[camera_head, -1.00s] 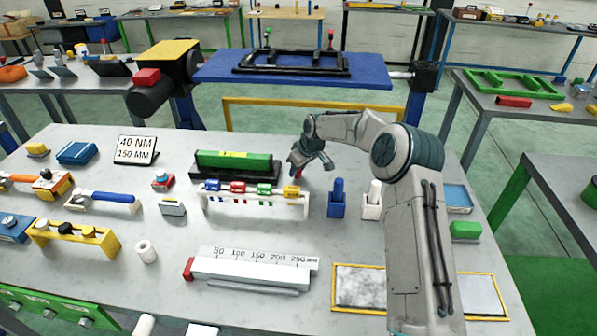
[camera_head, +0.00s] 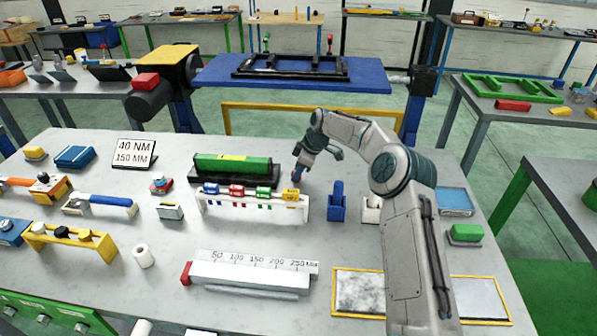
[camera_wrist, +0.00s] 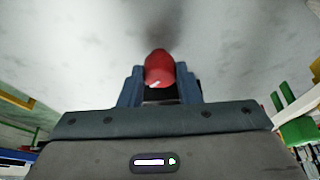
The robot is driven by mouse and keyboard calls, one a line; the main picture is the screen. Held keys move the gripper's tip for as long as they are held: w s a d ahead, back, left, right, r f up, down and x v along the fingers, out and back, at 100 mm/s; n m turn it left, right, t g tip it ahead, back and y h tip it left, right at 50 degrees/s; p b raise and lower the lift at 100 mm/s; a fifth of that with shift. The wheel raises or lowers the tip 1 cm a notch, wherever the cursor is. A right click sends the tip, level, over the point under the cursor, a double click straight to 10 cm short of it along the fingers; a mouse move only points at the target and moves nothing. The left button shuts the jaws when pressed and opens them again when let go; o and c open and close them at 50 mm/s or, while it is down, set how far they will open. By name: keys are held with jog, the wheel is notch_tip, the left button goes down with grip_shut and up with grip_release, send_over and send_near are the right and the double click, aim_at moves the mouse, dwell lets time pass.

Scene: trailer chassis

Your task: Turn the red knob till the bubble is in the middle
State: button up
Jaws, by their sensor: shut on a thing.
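The red knob (camera_wrist: 158,70), a rounded red piece with a white mark, sits between my two finger pads in the wrist view. My gripper (camera_head: 296,175) is shut on it. In the head view my gripper points down over the bench, just right of a long green block on a black base (camera_head: 233,164); only a speck of red shows at the fingertips. I cannot make out a bubble in either view, nor tell whether the green block carries the vial.
A white rack (camera_head: 254,202) with several coloured pieces stands in front of the green block. A blue holder (camera_head: 337,202) stands to the right of the rack. A white ruler block (camera_head: 250,272) lies nearer the front. Bare bench lies behind my gripper.

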dwell(0.3)
jog(key=o, duration=1)
jog(key=shift+c, duration=0.2)
jog(key=b+v, duration=0.1)
jog(key=v, duration=1.2)
jog(key=shift+d+r+b, duration=0.2)
jog(key=shift+r+b, duration=0.2)
